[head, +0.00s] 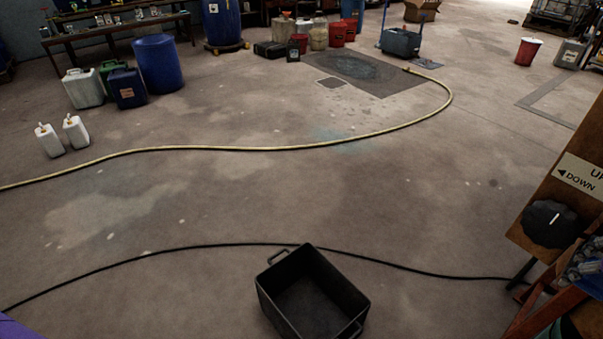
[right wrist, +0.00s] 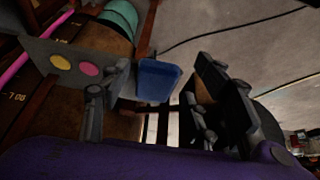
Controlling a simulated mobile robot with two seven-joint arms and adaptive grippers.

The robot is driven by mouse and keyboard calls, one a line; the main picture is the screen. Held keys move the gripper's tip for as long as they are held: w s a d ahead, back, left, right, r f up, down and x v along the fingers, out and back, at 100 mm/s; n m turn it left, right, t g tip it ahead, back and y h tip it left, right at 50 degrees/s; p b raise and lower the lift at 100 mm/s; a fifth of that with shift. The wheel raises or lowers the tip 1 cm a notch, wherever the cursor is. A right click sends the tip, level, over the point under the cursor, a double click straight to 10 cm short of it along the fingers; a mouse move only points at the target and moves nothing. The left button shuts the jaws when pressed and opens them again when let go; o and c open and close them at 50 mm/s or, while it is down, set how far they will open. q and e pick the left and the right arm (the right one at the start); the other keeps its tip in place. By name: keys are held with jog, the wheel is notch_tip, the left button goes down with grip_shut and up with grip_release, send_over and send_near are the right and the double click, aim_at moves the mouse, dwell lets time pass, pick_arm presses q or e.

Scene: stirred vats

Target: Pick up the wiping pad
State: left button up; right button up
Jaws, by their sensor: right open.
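I cannot make out a wiping pad for certain in either view. My right gripper (right wrist: 152,98) shows in the right wrist view with its two dark fingers spread apart, and nothing is visibly held. A blue box-like thing (right wrist: 158,82) with a paler rim lies beyond the gap between the fingers. I cannot tell its distance or whether it is linked to the pad. My left gripper is in neither view.
A black open bin (head: 312,295) stands on the floor at the front. A brown stand (head: 585,150) with a black knob (head: 549,223) is at right. A grey panel (right wrist: 60,45) with coloured discs is beside the right gripper. A yellow hose (head: 270,148) crosses open floor.

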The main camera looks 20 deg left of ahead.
aim_at(597, 276)
jog(key=shift+w+d, duration=0.35)
jog(key=shift+w, duration=0.3)
jog(key=shift+w+d, duration=0.35)
jog(key=shift+w, duration=0.25)
jog(key=shift+x, duration=1.65)
jog(key=shift+w+d+r, duration=0.1)
jog(key=shift+w+d, duration=0.05)
jog(key=c, duration=0.7)
